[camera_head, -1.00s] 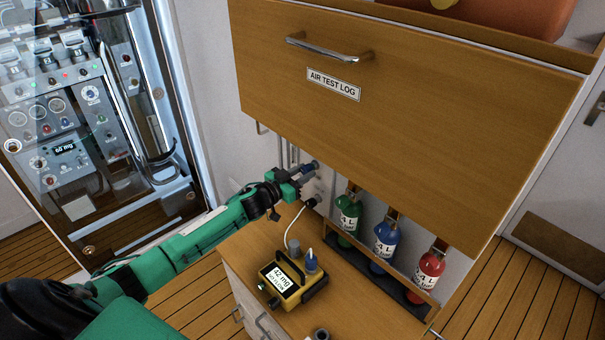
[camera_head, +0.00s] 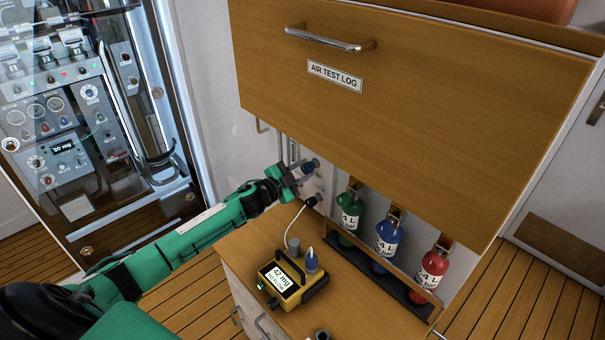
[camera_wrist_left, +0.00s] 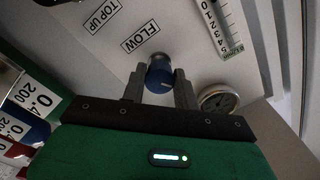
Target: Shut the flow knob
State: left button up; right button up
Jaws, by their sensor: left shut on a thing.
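The flow knob is a small blue cylinder (camera_wrist_left: 159,75) on the pale panel in the left wrist view, beside the label FLOW (camera_wrist_left: 140,37). My left gripper (camera_wrist_left: 159,88) has one finger on each side of the knob and is shut on it. In the head view my left gripper (camera_head: 297,177) is at the panel (camera_head: 322,184) under the wooden drawer. My right gripper is not in view.
A yellow meter (camera_head: 286,285) reading 42 mg, NO FLOW stands on the wooden counter below. Green (camera_head: 350,212), blue (camera_head: 386,240) and red (camera_head: 432,270) bottles stand in a rack to the right. The AIR TEST LOG drawer (camera_head: 400,120) overhangs the panel.

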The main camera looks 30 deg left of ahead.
pick_arm(q)
jog(key=m+b, duration=0.1)
jog(key=m, duration=0.2)
jog(key=shift+f+m, duration=0.1)
jog(key=shift+m, duration=0.2)
jog(key=shift+m+b, duration=0.45)
jog(key=shift+m, duration=1.05)
jog(key=o, duration=1)
jog(key=shift+s+a, duration=0.2)
jog(key=shift+s, duration=0.3)
jog(key=shift+b+v, duration=2.05)
jog(key=shift+v, duration=4.3)
